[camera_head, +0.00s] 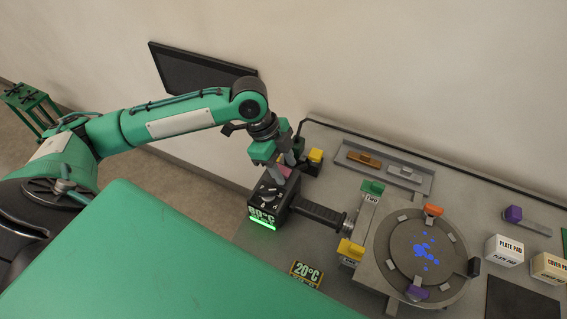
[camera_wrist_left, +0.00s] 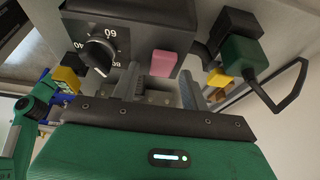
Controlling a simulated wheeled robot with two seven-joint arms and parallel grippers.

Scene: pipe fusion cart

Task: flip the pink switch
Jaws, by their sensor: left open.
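The pink switch (camera_wrist_left: 164,64) is a small block on the front of a dark grey heater box (camera_wrist_left: 118,17), to the right of a black dial (camera_wrist_left: 98,54) in the left wrist view. In the head view the heater box (camera_head: 279,201) shows a lit green 60°C display, and the pink switch (camera_head: 284,171) is partly hidden behind my gripper. My left gripper (camera_head: 281,166) is open and empty at the box's back edge. In the wrist view the switch lies ahead, between the directions of its two fingers (camera_wrist_left: 160,89). I cannot tell whether it touches. My right gripper is out of view.
A yellow-topped block (camera_head: 316,156) stands just right of the gripper. A black handle (camera_head: 319,213) runs from the box towards a round plate (camera_head: 416,262) with coloured clamps. A 20°C sign (camera_head: 306,273) and white pad boxes (camera_head: 504,250) sit on the grey cart.

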